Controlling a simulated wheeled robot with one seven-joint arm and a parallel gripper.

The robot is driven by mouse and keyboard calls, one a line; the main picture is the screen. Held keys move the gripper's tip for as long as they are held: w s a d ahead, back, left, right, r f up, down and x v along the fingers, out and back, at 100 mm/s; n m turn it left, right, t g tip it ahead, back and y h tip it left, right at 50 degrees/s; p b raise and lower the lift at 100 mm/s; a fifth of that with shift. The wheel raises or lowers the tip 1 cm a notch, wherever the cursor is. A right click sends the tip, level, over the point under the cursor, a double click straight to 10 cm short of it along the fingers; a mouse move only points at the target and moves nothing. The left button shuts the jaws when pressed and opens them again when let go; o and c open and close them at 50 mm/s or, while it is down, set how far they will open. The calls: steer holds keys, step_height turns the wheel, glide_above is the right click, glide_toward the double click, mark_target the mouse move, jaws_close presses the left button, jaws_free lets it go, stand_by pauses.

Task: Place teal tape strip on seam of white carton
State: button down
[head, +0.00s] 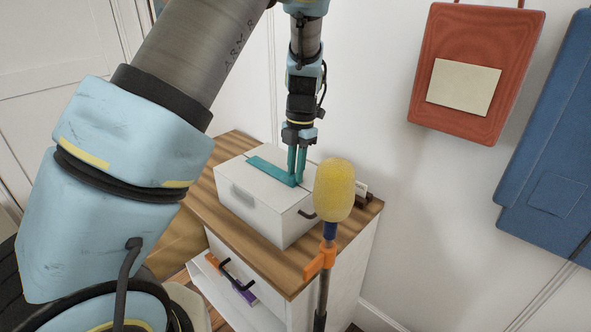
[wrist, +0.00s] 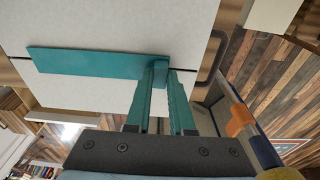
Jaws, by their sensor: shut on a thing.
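The white carton (head: 252,208) stands on a wooden-topped cabinet, with a dark handle on its side. The teal tape strip (head: 268,170) lies flat along the carton's top. In the wrist view the strip (wrist: 90,63) covers part of the dark seam (wrist: 18,57) on the carton top (wrist: 120,20), and the seam shows past the strip's left end. My gripper (head: 297,182) points down at the strip's near right end. In the wrist view my gripper (wrist: 162,75) is shut on that end, close to the carton's edge. The fingers hide part of the strip's end.
The wooden cabinet top (head: 225,148) has an open drawer (head: 240,285) below with items in it. A yellow foam-headed stand (head: 334,190) with an orange clamp rises in front of the carton's right side. A red bag (head: 480,40) and a blue one (head: 555,150) hang on the wall.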

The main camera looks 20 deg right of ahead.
steer(key=c, duration=0.8)
jaws_free()
steer(key=shift+f, duration=0.1)
step_height(320, 180, up, 12)
steer(key=d+b, duration=0.1)
steer(key=b, duration=0.1)
steer(key=w+a+f+m, duration=0.2)
steer(key=a+m, duration=0.3)
steer(key=a, duration=0.5)
steer(key=s+a+f+m, duration=0.1)
steer(key=s+a+m, duration=0.2)
steer(key=a+m, duration=0.3)
steer(key=s+a+f+m+t+h, duration=0.1)
steer(key=s+a+m, duration=0.2)
steer(key=a+m, duration=0.4)
steer(key=s+a+f+m+t, duration=0.1)
steer(key=s+a+f+m, duration=0.1)
steer(key=a+m, duration=0.4)
steer(key=shift+s+a+f+m, duration=0.1)
steer(key=shift+s+a+m, duration=0.25)
steer(key=shift+s, duration=0.5)
